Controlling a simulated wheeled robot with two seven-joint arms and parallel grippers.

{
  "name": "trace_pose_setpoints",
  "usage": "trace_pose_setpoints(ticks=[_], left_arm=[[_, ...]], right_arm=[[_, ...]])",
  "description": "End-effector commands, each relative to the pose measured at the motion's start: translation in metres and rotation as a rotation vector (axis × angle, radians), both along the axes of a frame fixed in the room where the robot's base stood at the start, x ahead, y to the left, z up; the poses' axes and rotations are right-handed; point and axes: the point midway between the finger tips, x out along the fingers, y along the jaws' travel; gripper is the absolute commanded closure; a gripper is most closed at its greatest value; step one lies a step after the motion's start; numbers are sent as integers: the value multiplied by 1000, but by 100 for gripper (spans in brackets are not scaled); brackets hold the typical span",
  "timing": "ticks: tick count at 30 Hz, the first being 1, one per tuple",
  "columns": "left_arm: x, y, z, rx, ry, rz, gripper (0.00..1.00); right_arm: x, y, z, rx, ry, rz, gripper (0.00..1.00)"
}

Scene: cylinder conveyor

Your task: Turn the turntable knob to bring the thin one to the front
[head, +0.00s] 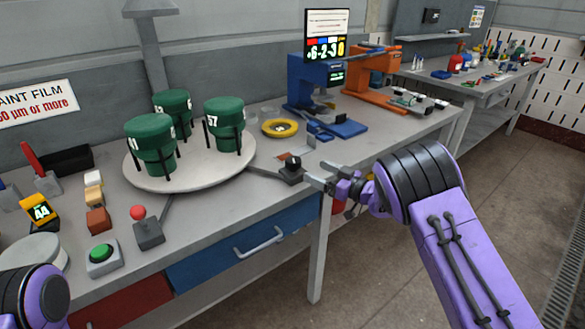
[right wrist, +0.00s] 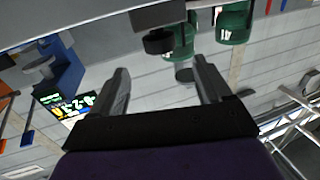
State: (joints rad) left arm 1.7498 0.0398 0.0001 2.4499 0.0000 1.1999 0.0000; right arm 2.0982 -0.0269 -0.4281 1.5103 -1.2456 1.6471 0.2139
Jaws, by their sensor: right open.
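The round, pale turntable (head: 190,183) stands on the bench with three dark green cylinders in black holders. One cylinder is at front left (head: 150,138), one at the right (head: 224,118) and one at the back (head: 172,108). The front-left one looks wide; I cannot tell which is thinnest. The small black knob (head: 291,172) sits at the bench's front edge, right of the turntable. My right gripper (head: 315,174) is open and empty, just right of the knob. In the right wrist view the knob (right wrist: 158,42) shows beyond the open fingertips (right wrist: 160,66). My left gripper is out of view.
A red-topped joystick (head: 149,230) and a green button (head: 102,256) stand left of the knob. A yellow dish (head: 280,128), a blue machine (head: 307,84) and an orange machine (head: 378,95) stand behind. A blue drawer (head: 240,245) lies below the bench edge.

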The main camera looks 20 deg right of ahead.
Motion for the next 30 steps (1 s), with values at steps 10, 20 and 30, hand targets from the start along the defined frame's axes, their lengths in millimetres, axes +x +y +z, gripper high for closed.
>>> trace_pose_setpoints(ticks=[10, 20, 30], left_arm=[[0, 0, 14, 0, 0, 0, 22], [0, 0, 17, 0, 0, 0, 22], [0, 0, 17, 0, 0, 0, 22]], right_arm=[[55, 38, 5, -9, -6, 13, 22], [84, 58, 3, -6, -4, 8, 22], [84, 58, 3, -6, -3, 8, 64]])
